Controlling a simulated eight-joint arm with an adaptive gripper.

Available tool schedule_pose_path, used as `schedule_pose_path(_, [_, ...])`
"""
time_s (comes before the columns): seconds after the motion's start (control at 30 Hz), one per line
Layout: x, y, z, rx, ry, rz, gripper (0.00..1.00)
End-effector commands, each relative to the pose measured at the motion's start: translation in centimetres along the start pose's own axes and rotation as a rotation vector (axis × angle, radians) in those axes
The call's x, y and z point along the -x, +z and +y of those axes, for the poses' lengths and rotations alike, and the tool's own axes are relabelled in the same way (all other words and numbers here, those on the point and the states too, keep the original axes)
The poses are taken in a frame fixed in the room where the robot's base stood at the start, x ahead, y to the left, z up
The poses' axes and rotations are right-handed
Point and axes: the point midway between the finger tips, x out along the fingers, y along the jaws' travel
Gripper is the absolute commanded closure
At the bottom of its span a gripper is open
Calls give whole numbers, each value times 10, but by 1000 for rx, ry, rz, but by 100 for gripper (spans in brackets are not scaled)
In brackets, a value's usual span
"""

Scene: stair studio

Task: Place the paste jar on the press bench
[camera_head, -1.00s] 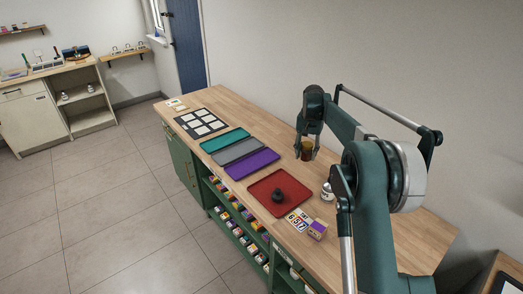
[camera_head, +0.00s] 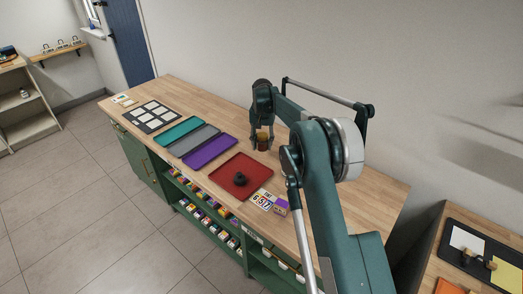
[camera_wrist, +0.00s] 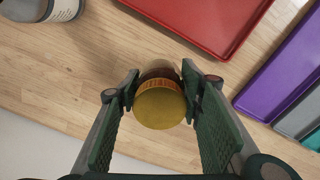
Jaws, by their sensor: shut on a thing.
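A small amber-brown jar with a gold lid (camera_wrist: 160,108), which looks like the paste jar, is between the two fingers of my gripper (camera_wrist: 160,100). The jar also shows in the head view (camera_head: 263,143), below my gripper (camera_head: 262,142), over the back part of the wooden counter. My gripper is shut on it, with a finger on each side. I cannot tell whether its base touches the counter. A second bench (camera_head: 425,262) at the lower right, possibly the press bench, carries a black mat and a small dark tool with a yellow part (camera_head: 482,262).
Another jar with a pale label (camera_wrist: 45,8) stands near the jar. Number cards and a small box (camera_head: 281,207) lie at the right.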

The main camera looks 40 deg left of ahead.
Motion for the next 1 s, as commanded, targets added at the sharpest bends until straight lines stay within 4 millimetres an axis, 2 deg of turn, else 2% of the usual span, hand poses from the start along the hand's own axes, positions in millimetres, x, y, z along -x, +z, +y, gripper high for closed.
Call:
schedule_pose_path(0.37, [-2,0,0,0,0,0,81])
schedule_pose_path(0.7, [-33,0,0,0,0,0,81])
schedule_pose_path(1.0, [-38,0,0,0,0,0,81])
